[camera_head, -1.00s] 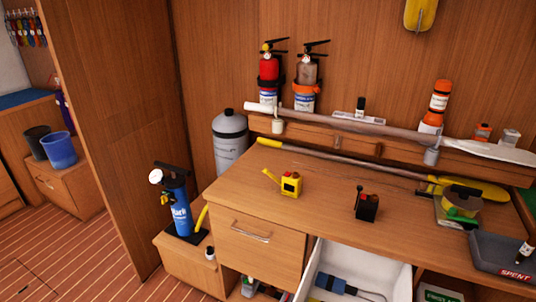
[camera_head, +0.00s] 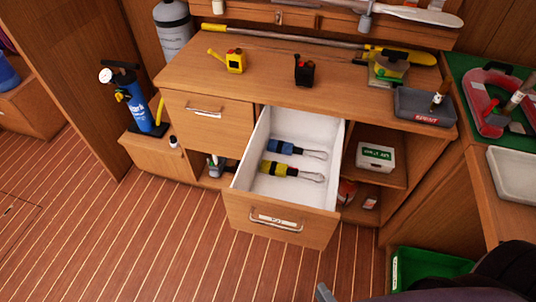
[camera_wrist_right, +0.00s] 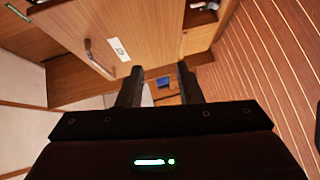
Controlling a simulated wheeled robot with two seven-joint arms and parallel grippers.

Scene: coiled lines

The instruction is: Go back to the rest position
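My right gripper (camera_wrist_right: 158,76) shows in the right wrist view with its two dark fingers apart and nothing visible between them. In the head view, dark parts of my right arm (camera_head: 505,275) come in at the bottom right corner, with a small grey tip at the bottom edge. My left gripper is in neither view. The open drawer (camera_head: 280,222) juts out from the desk.
A green bin (camera_head: 425,262) stands on the floor at lower right. A side counter holds a red case (camera_head: 485,105). The left floor is clear.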

